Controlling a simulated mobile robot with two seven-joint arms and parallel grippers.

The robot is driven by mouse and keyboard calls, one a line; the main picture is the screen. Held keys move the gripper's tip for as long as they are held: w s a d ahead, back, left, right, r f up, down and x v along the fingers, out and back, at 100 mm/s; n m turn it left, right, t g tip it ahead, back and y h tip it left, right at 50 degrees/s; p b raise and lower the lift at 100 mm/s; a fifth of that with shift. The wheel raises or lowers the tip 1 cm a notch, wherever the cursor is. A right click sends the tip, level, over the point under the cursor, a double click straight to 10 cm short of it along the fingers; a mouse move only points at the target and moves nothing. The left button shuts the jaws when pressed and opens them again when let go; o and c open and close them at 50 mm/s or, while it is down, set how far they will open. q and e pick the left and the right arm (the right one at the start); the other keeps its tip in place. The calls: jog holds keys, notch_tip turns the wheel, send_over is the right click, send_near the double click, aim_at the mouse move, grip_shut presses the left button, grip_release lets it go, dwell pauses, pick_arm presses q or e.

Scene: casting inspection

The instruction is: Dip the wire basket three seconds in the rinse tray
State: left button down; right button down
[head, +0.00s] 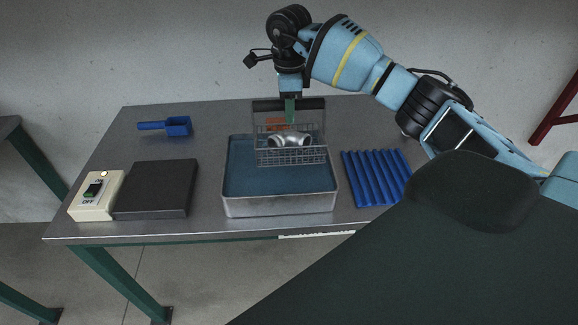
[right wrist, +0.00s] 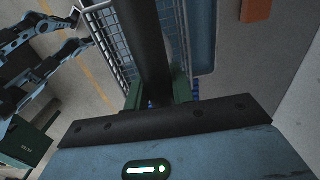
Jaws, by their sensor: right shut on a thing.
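The wire basket (head: 290,156) hangs over the rinse tray (head: 279,205), toward its back right, within the rim as seen from the head. A grey metal pipe casting (head: 289,141) lies in the basket. I cannot tell whether the basket's bottom touches the blue liquid (head: 245,178). My right gripper (head: 290,112) is above the basket, its green fingers shut on the basket's dark handle. In the right wrist view the handle (right wrist: 150,50) runs between the fingers (right wrist: 158,95), with the mesh (right wrist: 108,45) beyond. My left gripper does not show clearly in either view.
A blue ribbed rack (head: 376,178) lies right of the tray. A dark flat block (head: 155,188) and a switch box (head: 95,194) stand to the left. A blue scoop (head: 170,126) lies at the back left. An orange block (head: 275,124) is behind the basket. The back-left table is mostly clear.

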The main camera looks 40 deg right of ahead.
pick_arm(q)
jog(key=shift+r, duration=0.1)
pick_arm(e)
jog(key=shift+r, duration=0.25)
